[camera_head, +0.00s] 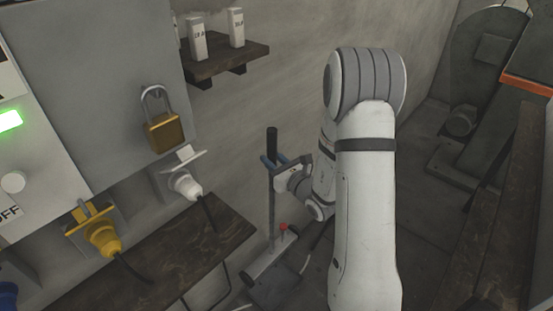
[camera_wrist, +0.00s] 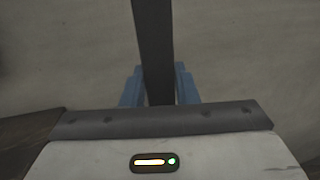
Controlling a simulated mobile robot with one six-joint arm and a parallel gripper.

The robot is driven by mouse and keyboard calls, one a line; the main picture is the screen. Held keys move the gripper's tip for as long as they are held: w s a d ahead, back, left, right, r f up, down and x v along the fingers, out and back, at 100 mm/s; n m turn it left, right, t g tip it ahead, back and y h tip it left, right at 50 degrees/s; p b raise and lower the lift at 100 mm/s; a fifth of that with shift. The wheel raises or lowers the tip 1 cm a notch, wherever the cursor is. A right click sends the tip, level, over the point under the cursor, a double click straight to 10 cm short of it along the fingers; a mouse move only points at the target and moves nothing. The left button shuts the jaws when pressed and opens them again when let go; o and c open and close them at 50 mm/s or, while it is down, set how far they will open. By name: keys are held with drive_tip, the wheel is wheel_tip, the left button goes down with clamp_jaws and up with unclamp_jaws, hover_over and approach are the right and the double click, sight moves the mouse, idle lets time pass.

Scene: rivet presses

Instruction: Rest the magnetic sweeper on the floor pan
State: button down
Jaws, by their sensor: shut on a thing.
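The magnetic sweeper is an upright pole with a black grip (camera_head: 272,142), a pale bar-shaped foot and a red knob (camera_head: 283,227) low down. My gripper (camera_head: 273,161) is shut on the pole just under the black grip. In the wrist view the dark pole (camera_wrist: 153,50) stands between my blue fingertips (camera_wrist: 159,88). A dark flat shape, probably the floor pan (camera_head: 277,292), lies on the floor below the sweeper's foot. I cannot tell whether the foot touches it or hangs above it.
A brown wooden shelf (camera_head: 190,255) juts out left of the sweeper. Above it are a grey cabinet with a brass padlock (camera_head: 163,132), a yellow plug (camera_head: 103,238) and a white plug (camera_head: 186,186). A wooden bench (camera_head: 510,210) and dark machinery stand at right. A concrete wall is behind.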

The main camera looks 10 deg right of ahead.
sight(274, 210)
drive_tip(key=f+y+b, duration=0.1)
drive_tip(key=f+b, duration=0.3)
drive_tip(key=f+n+g+y+b, duration=0.1)
drive_tip(key=f+b, duration=0.3)
drive_tip(key=f, duration=0.1)
drive_tip(key=f+n+g+y+b, duration=0.1)
drive_tip(key=f+b, duration=0.3)
drive_tip(key=shift+s+d+f, duration=0.25)
drive_tip(key=shift+s+f, duration=0.1)
drive_tip(key=shift+s+f+b, duration=0.1)
drive_tip(key=shift+f+b, duration=3.65)
drive_tip(key=shift+f, duration=0.55)
drive_tip(key=c, duration=1.5)
unclamp_jaws()
drive_tip(key=o, duration=0.4)
drive_tip(key=shift+o, duration=0.7)
drive_tip(key=shift+s+f, duration=0.1)
drive_tip(key=shift+f, duration=0.05)
drive_tip(key=o, duration=1)
drive_tip(key=shift+c, duration=0.2)
